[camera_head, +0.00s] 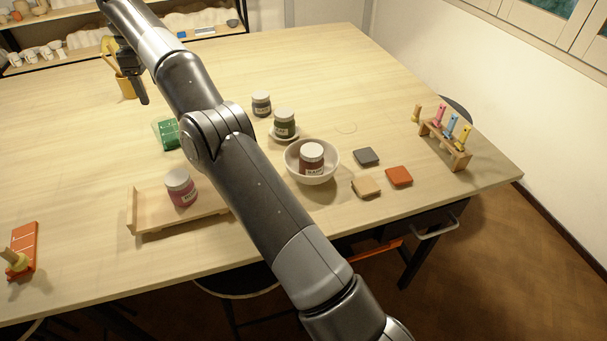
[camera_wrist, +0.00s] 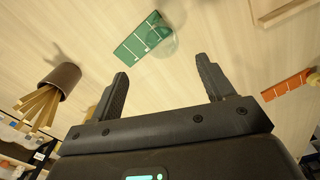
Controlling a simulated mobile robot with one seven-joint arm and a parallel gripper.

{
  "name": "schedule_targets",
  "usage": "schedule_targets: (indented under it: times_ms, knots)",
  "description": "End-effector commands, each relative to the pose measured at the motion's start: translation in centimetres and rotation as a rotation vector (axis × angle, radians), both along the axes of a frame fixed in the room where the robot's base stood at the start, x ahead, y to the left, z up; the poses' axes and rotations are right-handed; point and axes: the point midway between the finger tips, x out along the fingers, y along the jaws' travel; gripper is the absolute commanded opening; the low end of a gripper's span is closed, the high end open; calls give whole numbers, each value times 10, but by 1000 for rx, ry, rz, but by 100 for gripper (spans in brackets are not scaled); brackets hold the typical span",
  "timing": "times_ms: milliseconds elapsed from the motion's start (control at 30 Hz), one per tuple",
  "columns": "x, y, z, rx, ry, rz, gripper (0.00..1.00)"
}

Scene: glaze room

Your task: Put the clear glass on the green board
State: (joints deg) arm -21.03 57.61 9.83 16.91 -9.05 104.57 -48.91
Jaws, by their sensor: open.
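The green board (camera_head: 163,137) with white marks lies flat on the table, left of my arm, which partly hides it in the head view. It also shows in the wrist view (camera_wrist: 133,47), beyond my fingers. The clear glass (camera_wrist: 168,42) is a faint see-through shape at one end of the board in the wrist view and appears to overlap it; I cannot tell how fully it rests there. My gripper (camera_wrist: 163,72) is open, with nothing between its fingers. In the head view it hangs at the upper left, near the yellow cup, apart from the board.
A brown pot of sticks (camera_wrist: 62,77) stands left in the wrist view. A wooden tray (camera_head: 150,222) holds a pink jar (camera_head: 181,188). Right of my arm are a white bowl with a jar (camera_head: 330,163), more jars, tiles and a tool rack (camera_head: 445,143). An orange board (camera_head: 24,240) lies front left.

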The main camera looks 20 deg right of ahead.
Motion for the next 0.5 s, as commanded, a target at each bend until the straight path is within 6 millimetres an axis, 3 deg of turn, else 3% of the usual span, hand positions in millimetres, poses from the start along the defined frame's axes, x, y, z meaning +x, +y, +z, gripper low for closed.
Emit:
schedule_targets:
  times_ms: [33,200,500]
  knots:
    - [-4,-7,17,2,-16,-23,74]
    - [-22,-33,60,10,-65,-119,74]
    - [-77,-91,117,34,-150,-315,74]
